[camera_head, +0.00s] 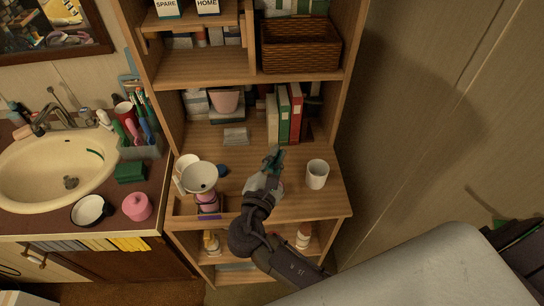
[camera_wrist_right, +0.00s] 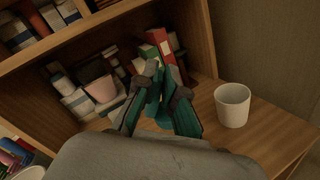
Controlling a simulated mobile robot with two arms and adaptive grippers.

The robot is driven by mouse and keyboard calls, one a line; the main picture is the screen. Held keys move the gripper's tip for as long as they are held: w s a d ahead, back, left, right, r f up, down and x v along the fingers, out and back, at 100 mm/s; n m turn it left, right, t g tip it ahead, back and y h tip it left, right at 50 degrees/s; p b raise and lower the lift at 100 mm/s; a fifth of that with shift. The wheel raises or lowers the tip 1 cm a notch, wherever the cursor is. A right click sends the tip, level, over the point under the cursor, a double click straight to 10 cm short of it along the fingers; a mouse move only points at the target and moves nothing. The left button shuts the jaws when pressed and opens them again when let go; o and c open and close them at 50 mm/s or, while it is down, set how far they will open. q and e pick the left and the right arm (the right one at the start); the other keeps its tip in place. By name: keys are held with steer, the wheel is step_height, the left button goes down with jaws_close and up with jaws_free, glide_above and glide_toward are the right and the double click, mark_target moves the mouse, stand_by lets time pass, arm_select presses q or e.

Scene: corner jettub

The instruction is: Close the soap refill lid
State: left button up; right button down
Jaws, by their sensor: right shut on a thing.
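A bottle with a pink and purple body (camera_head: 208,203) stands near the front left of the wooden shelf top. A pale funnel (camera_head: 199,175) sits over its top and hides its mouth. A small dark blue round thing (camera_head: 222,170) lies just right of the funnel; I cannot tell whether it is the lid. My right gripper (camera_head: 273,160) is above the shelf, right of the funnel and left of the white mug. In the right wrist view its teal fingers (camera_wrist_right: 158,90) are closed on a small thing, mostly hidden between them. My left gripper is not in view.
A white mug (camera_head: 317,174) stands right of my gripper, and shows in the wrist view (camera_wrist_right: 232,105). Green and red binders (camera_head: 283,115) stand behind. A folded grey cloth (camera_head: 235,136) lies at the back. A sink (camera_head: 60,170) is left. The shelf's front right is bare.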

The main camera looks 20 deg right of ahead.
steer(key=shift+s+d+f+m+b, duration=0.2)
steer(key=shift+m+b, duration=0.1)
steer(key=shift+m, duration=0.2)
steer(key=shift+s+d+f+m+b, duration=0.15)
steer(key=shift+m+b, duration=0.15)
steer(key=shift+m, duration=0.2)
steer(key=shift+w, duration=0.1)
steer(key=c, duration=1.3)
jaws_free()
steer(key=v, duration=1.2)
steer(key=shift+a, duration=0.15)
